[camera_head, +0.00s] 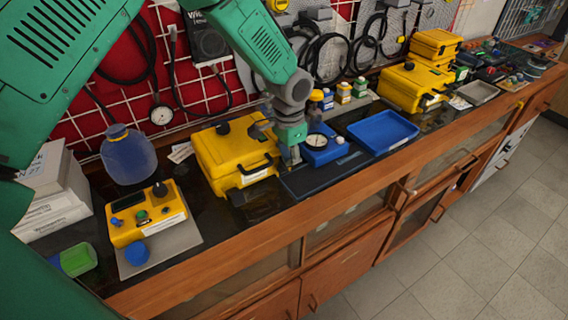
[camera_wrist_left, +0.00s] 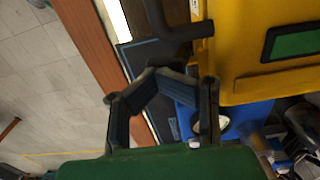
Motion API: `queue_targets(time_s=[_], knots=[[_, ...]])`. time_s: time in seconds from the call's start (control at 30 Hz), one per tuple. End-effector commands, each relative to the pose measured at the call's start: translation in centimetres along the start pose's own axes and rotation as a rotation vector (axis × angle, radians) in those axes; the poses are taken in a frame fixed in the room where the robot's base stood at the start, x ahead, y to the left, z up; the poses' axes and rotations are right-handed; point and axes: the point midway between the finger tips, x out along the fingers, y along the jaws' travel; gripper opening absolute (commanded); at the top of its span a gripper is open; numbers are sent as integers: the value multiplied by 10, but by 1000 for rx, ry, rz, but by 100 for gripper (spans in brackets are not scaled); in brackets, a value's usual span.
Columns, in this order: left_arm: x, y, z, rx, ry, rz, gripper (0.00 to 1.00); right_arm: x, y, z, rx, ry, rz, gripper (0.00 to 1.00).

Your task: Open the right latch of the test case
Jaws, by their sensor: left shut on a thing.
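The yellow test case (camera_head: 235,158) stands shut on the dark bench top, its black handle (camera_head: 256,168) on the front side. My left gripper (camera_head: 291,156) is at the case's right end, pointing down. In the left wrist view, the yellow case (camera_wrist_left: 265,45) fills the upper right and the black handle (camera_wrist_left: 172,36) juts out beside the fingertips. My left gripper's fingers (camera_wrist_left: 163,76) are closed on a small dark part close to the case front, apparently the right latch; the fingertips mostly hide it. My right gripper is not in view.
A blue device with a gauge (camera_head: 320,145) and a dark mat (camera_head: 325,178) lie right of the case, then a blue tray (camera_head: 383,131). A yellow regulator box (camera_head: 146,213) stands to the left. The wooden bench edge (camera_head: 300,210) runs in front.

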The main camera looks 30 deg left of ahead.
Motion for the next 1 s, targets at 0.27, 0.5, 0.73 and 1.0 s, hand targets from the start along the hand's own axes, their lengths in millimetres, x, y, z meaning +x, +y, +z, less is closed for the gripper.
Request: queue_targets(time_s=[0.27, 0.5, 0.73, 1.0], knots=[[7, 2, 2, -1, -5, -2, 0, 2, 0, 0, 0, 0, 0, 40], [10, 5, 3, 0, -4, -3, 0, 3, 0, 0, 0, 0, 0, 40], [13, 8, 3, 0, -4, -3, 0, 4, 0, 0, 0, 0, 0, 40], [16, 13, 4, -1, -6, -2, 0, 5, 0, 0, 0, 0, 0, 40]])
